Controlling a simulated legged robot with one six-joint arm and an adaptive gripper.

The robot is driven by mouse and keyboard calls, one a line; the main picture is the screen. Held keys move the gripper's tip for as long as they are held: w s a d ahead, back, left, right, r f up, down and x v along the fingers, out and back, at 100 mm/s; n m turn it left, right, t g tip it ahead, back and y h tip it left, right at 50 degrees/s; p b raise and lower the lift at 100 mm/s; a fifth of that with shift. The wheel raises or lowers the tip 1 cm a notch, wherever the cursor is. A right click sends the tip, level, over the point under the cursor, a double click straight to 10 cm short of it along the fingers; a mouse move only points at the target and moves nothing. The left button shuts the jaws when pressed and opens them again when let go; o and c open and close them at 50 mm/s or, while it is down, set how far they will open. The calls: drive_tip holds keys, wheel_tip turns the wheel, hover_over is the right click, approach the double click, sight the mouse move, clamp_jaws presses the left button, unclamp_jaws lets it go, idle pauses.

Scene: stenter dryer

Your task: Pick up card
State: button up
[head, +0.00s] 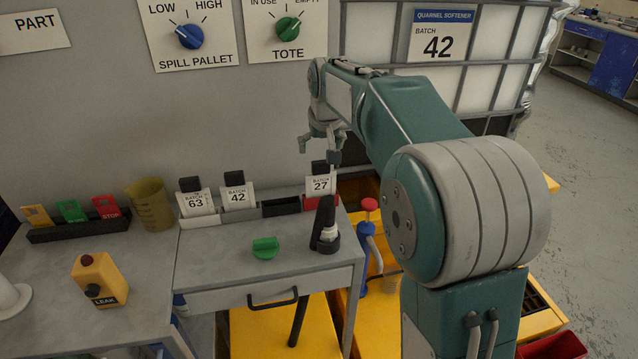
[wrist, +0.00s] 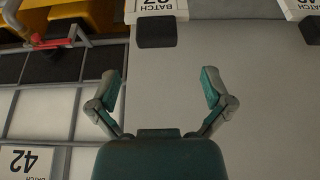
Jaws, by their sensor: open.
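Three white batch cards with black clips stand along the back of the grey bench in the head view: BATCH 63 (head: 198,203), BATCH 42 (head: 239,197) and BATCH 27 (head: 319,186). My gripper (head: 320,150) is open and empty above the BATCH 27 card, close to the wall. In the wrist view my gripper (wrist: 161,82) has its fingers spread, with grey wall between them. The BATCH 27 card (wrist: 157,7) shows upside down beyond the fingertips, its black clip (wrist: 156,32) nearer. A second card (wrist: 298,7) is cut off at the top right.
A black holder (head: 281,207) without a card sits between BATCH 42 and BATCH 27. A green knob (head: 265,248) and a black stand (head: 325,234) occupy the bench top. A rack (head: 78,228) of coloured tags and a yellow jug (head: 150,205) are left. The tank (head: 385,38) stands right.

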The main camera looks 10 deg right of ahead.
sight(321, 162)
drive_tip(key=shift+w+d+f, duration=0.15)
drive_tip(key=shift+d+f, duration=0.15)
drive_tip(key=shift+f, duration=0.4)
drive_tip(key=x, duration=0.3)
drive_tip(key=shift+a+f, duration=0.15)
drive_tip(key=shift+f, duration=0.3)
drive_tip(key=shift+a+f, duration=0.2)
drive_tip(key=shift+f, duration=0.15)
drive_tip(key=shift+d, duration=0.2)
drive_tip(key=c, duration=1.2)
